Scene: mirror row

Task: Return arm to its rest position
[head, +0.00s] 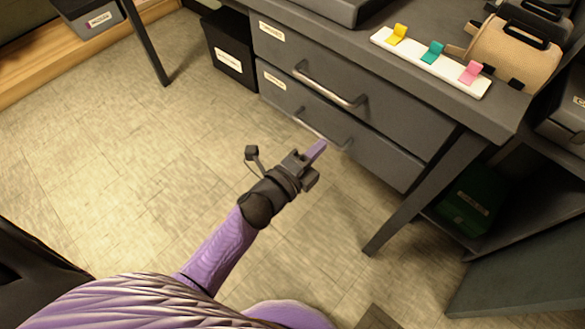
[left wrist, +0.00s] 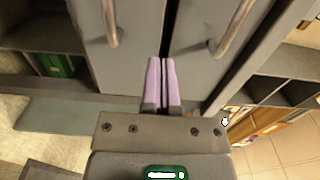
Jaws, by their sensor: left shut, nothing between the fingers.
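My left arm comes in from the lower left in the head view. Its gripper (head: 316,151) is in front of the lower drawer of the grey desk, near that drawer's handle (head: 322,127). In the left wrist view the two purple fingers of the left gripper (left wrist: 162,62) lie together, shut and empty. They point toward the grey drawer fronts. Whether the fingertips touch the drawer front cannot be told. My right gripper is not in view.
The grey desk (head: 425,150) has two drawers, both looking closed, and a slanted leg (head: 425,195). On top lie a white strip (head: 420,62) with coloured clips and a tan bag (head: 512,55). A black bin (head: 230,50) stands beside it. The floor (head: 130,150) at left is clear.

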